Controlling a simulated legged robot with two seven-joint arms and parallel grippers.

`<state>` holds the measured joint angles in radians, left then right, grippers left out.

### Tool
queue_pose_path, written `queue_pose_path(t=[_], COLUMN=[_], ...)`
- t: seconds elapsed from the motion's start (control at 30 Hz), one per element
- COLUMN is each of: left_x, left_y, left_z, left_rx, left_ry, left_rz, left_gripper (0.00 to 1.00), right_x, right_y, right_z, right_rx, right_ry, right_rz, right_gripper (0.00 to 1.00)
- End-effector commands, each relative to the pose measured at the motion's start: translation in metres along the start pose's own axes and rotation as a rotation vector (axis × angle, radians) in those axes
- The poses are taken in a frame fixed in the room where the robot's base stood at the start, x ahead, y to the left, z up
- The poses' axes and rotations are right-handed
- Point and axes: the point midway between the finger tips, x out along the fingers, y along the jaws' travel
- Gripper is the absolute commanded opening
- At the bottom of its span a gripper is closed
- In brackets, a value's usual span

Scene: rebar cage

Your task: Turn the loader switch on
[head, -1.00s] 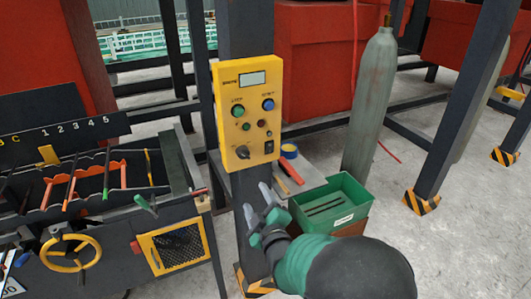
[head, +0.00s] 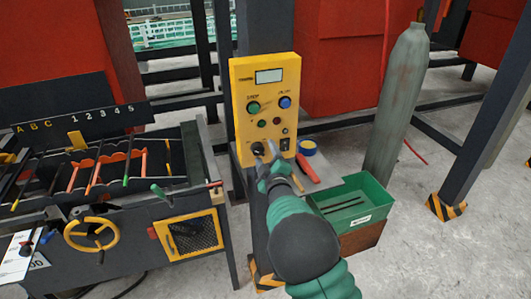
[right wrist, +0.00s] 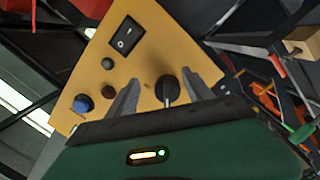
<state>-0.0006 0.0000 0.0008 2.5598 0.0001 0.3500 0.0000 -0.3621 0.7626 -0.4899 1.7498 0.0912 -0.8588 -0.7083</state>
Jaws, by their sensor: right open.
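A yellow control box (head: 267,75) stands upright on a dark post. It carries a black rotary knob (head: 258,149) at lower left and a black rocker switch (head: 285,144) at lower right; no readable label shows which is the loader switch. My right gripper (head: 267,160) is open in front of the box's lower part. In the right wrist view the knob (right wrist: 167,87) lies between the two spread fingers, and contact cannot be told. The rocker (right wrist: 126,36) is beyond the fingers, to the upper left. My left gripper is in neither view.
The box also has a green button (head: 253,107), a blue button (head: 285,102) and a small screen. A green bin (head: 350,201), red-handled pliers (head: 307,168) and blue tape are at the right. A grey gas cylinder (head: 397,105) stands behind. A rebar machine with a yellow handwheel (head: 91,235) is at left.

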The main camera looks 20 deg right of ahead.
Motion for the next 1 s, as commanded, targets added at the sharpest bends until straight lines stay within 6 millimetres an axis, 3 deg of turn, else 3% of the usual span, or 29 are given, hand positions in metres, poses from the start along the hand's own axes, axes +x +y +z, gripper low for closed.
queue_pose_path(t=[0.3, 0.73, 1.0], left_x=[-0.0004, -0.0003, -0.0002], left_y=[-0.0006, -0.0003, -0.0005], left_z=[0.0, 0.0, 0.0], left_rx=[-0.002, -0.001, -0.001], left_ry=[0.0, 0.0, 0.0], left_rz=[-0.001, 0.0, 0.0], left_gripper=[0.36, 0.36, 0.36], right_x=[0.0042, 0.0045, 0.0044], right_y=[-0.0019, -0.0019, -0.0023], right_z=[-0.0036, 0.0025, 0.0027], right_rx=[0.0, 0.001, 0.0], right_ry=[0.002, -0.005, -0.007], right_rz=[-0.001, -0.003, -0.004], right_gripper=[0.59, 0.02, 0.0])
